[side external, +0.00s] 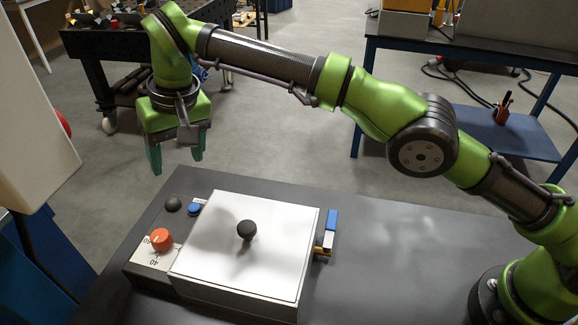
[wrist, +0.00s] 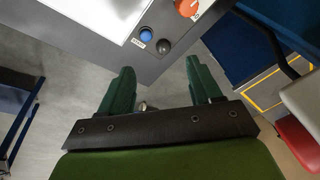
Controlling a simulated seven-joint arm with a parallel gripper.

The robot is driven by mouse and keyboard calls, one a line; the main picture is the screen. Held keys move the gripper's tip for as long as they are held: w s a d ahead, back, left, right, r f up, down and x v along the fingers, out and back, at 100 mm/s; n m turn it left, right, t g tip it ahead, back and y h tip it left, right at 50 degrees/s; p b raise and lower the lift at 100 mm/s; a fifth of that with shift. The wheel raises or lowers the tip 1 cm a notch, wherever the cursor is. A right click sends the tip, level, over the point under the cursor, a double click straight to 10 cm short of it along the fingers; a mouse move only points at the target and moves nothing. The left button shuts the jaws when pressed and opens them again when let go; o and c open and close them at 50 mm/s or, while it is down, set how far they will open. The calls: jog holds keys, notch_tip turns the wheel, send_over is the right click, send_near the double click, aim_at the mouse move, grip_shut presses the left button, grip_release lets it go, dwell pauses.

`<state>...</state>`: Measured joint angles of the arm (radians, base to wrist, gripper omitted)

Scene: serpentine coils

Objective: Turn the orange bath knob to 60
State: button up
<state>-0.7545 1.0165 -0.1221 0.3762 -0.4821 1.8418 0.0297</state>
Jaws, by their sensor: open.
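The orange bath knob (side external: 161,239) sits on a white dial plate (side external: 154,258) at the left end of a dark control panel. A "40" is readable on the plate's near side, and another number by the knob's left is too small to read surely. The knob also shows in the wrist view (wrist: 188,8), partly cut off by the top edge. My gripper (side external: 176,158) is open and empty, fingers pointing down, above and behind the panel, apart from the knob. In the wrist view both green fingers (wrist: 158,70) are spread with nothing between them. I cannot tell the exact knob setting.
Beside the knob are a black dome (side external: 172,204) and a blue button (side external: 194,209). A white lid (side external: 270,225) with a black ball handle (side external: 247,230) stands to the right. Air around my gripper is clear.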

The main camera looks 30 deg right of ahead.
aim_at(161, 235)
jog(key=a+f+n+y, duration=0.1)
jog(key=a+f+n, duration=0.1)
jog(key=f+n, duration=0.2)
jog(key=s+a+f+n+g+y, duration=0.1)
jog(key=a+f+n, duration=0.1)
jog(key=f+n, duration=0.3)
jog(key=a+f+n+y, duration=0.1)
jog(key=a+f+n, duration=0.2)
jog(key=f+n, duration=0.2)
jog(key=shift+s+f+n+g, duration=0.15)
jog(key=shift+s+n+g, duration=0.2)
jog(key=shift+n, duration=0.65)
jog(key=shift+c, duration=0.5)
jog(key=c, duration=0.9)
